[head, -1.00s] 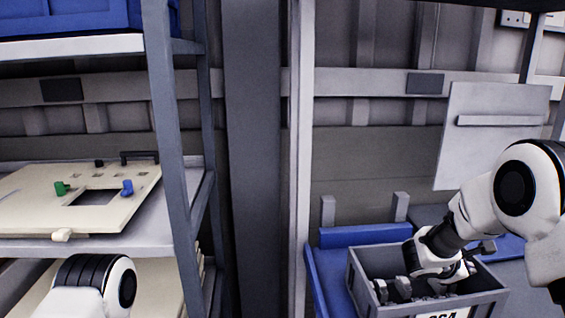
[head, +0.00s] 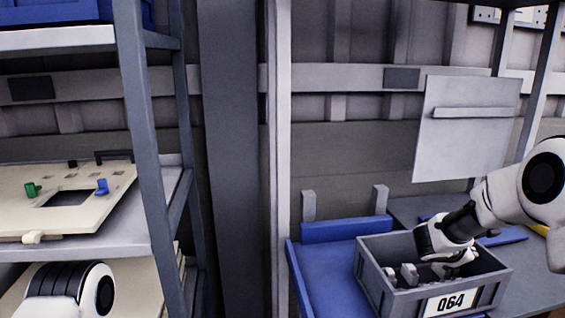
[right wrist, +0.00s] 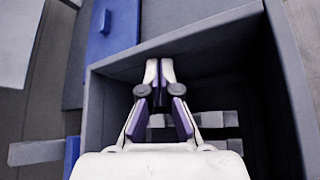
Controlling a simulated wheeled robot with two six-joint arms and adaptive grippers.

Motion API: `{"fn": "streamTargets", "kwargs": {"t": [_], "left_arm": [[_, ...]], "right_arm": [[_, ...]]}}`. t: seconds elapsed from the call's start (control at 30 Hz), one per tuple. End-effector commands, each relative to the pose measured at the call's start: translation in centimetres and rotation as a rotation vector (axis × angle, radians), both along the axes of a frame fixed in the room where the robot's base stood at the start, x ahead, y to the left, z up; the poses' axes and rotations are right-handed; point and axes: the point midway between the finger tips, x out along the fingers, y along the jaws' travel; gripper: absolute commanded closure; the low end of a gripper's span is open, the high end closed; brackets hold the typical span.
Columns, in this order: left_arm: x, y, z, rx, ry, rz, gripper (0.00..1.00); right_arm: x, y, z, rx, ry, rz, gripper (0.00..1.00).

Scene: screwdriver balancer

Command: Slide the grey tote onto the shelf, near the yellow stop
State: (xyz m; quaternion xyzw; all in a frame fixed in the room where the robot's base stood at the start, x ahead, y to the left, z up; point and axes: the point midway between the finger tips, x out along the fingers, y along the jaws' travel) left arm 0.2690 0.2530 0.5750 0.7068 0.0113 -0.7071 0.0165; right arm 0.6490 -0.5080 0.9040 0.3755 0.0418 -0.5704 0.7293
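The grey tote (head: 388,293), with a white "064" label on its front, sits at the lower right of the head view, partly over a blue surface (head: 328,260). Light grey blocks (head: 409,272) lie inside it. My right gripper (head: 458,258) reaches down into the tote. In the right wrist view its fingertips (right wrist: 160,70) are together with nothing visible between them, close to a tote wall (right wrist: 190,45); I cannot tell whether they touch it. A yellow piece (head: 538,230), perhaps the stop, shows at the right edge, partly hidden by my right arm. My left gripper is out of view.
A grey rack post (head: 145,150) and a cream panel (head: 100,205) with green and blue knobs are on the left. A pale upright (head: 283,130) stands left of the tote. A flat blue piece (head: 345,228) lies behind the tote. Grey surface is free at its right.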

Motion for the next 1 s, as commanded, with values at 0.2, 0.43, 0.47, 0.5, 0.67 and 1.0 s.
{"fn": "streamTargets", "kwargs": {"t": [0.2, 0.43, 0.47, 0.5, 0.67, 1.0], "left_arm": [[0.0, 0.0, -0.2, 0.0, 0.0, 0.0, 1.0], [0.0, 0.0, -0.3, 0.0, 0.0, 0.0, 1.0], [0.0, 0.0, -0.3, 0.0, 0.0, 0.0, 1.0], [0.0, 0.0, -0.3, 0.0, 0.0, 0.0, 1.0], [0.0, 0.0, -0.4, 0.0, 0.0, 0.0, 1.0], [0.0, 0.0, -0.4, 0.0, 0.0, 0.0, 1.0]], "right_arm": [[0.1, -1.6, 0.0, 0.0, -0.001, -0.002, 1.0], [0.2, -3.2, 0.0, 0.0, -0.001, 0.0, 1.0], [0.3, -3.4, 0.0, 0.0, -0.001, 0.0, 1.0], [0.3, -3.7, 0.0, 0.0, -0.001, 0.0, 1.0], [0.4, -4.8, 0.0, 0.001, 0.0, -0.001, 1.0], [0.5, -7.2, 0.0, 0.0, -0.001, -0.002, 1.0]]}}
